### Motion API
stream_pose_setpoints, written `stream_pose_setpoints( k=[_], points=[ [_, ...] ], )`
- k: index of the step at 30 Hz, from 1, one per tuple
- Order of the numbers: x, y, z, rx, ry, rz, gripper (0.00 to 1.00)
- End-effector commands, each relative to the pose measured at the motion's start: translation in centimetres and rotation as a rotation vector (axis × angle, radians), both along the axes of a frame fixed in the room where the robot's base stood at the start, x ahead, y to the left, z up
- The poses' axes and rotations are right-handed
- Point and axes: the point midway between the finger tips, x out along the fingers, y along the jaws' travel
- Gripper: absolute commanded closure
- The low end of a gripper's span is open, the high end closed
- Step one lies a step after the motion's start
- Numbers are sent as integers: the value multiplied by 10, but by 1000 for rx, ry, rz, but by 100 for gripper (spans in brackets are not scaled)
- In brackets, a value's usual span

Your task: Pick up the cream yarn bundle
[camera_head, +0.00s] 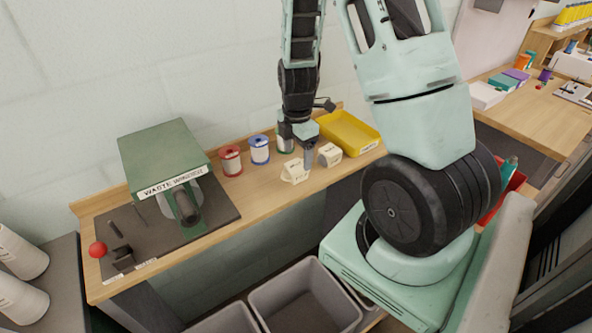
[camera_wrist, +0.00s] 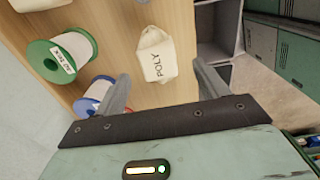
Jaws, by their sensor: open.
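Two cream bundles stand on the wooden bench in the head view, a left one (camera_head: 294,172) and a right one (camera_head: 330,155). My gripper (camera_head: 309,160) points down close to them. In the wrist view a cream bundle (camera_wrist: 155,54) labelled POLY lies ahead of the space between my open fingers (camera_wrist: 160,75). The fingers stand apart on either side, and nothing is held. The lower end of this bundle lies near fingertip level in the picture. I cannot tell whether a finger touches it.
Red (camera_head: 231,160), blue (camera_head: 259,149) and green (camera_head: 285,137) spools line the wall side. A yellow tray (camera_head: 348,132) stands right of the bundles. A green waste machine (camera_head: 165,157) is at left. Grey bins (camera_head: 305,297) stand below the bench's front edge.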

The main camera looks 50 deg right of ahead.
Motion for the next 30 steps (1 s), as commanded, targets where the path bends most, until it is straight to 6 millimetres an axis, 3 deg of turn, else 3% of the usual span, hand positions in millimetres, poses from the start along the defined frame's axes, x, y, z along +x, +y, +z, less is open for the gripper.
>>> stream_pose_setpoints(
  k=[13, 23, 28, 29, 30],
  points=[
    [3, 1, -45, 1, 2, -1, 27],
    [3, 1, -52, 1, 0, -1, 27],
    [3, 1, -52, 1, 0, -1, 69],
    [3, 1, -52, 1, 0, -1, 75],
    [3, 1, -51, 1, 0, -1, 75]
  ],
)
